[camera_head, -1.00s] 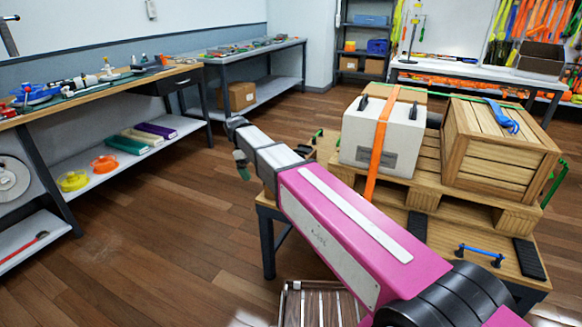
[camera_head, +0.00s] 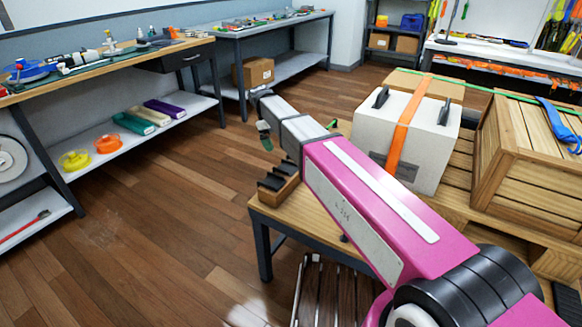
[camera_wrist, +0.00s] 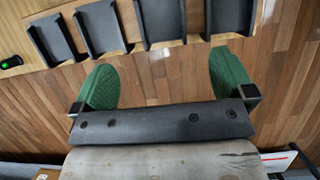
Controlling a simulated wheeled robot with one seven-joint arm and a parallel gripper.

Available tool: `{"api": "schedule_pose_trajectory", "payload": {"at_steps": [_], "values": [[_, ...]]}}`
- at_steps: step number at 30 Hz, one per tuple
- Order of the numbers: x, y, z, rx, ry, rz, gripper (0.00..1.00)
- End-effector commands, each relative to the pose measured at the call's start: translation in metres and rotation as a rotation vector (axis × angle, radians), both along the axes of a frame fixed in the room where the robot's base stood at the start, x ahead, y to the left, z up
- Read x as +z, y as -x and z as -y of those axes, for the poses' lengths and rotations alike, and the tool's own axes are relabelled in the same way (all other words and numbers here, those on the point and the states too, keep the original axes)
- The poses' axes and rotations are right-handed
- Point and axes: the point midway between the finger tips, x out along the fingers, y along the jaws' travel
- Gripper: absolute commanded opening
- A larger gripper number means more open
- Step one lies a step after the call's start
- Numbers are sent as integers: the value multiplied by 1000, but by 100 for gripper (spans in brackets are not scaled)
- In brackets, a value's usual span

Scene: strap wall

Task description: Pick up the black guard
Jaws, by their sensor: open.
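Several alike black guards stand in a row in a wooden holder; one (camera_wrist: 101,27) is near the top of the wrist view, with others beside it (camera_wrist: 160,19). The frames do not single one out. In the head view the black guards (camera_head: 271,182) show small at the table's left corner, partly hidden by my arm. My gripper (camera_wrist: 165,80) has green fingers, spread wide and empty, with floor showing between them. In the wrist view the guards lie beyond the fingertips, apart from them. In the head view my gripper (camera_head: 264,136) is above and left of the holder.
The wooden table (camera_head: 262,207) holds a white case (camera_head: 405,140) with an orange strap and a slatted wooden crate (camera_head: 530,165). A slatted thing (camera_head: 328,295) sits low beside the table. Workbenches line the left wall; floor between is clear.

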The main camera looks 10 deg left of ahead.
Motion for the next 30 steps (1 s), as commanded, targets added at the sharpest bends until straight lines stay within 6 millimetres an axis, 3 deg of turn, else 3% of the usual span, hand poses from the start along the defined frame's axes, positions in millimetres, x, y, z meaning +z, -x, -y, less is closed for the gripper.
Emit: {"api": "schedule_pose_trajectory", "payload": {"at_steps": [9,17,26,30], "values": [[-40,8,16,0,1,-1,100],[-55,10,22,0,1,-1,100],[-90,17,37,0,1,-1,100],[-94,17,38,0,0,0,100]]}}
